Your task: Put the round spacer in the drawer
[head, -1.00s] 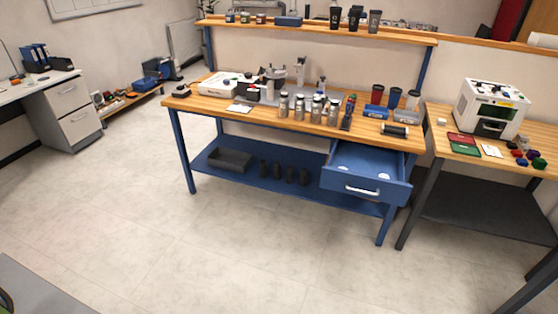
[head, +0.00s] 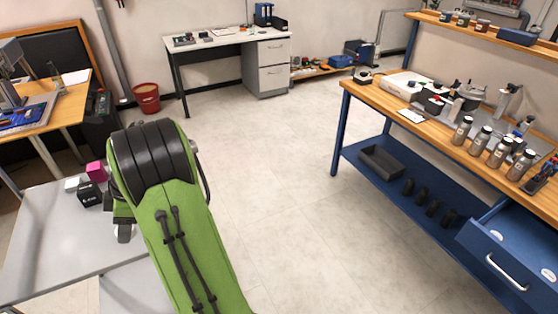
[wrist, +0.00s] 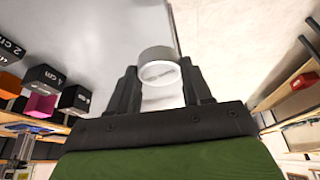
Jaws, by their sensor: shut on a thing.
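In the head view my green arm hides most of the gripper and the spacer. The blue drawer (head: 508,262) under the wooden workbench is pulled open at the right edge. Two pale round spots show inside it.
The workbench (head: 425,125) holds several metal bottles (head: 480,140). Open floor lies between table and workbench.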

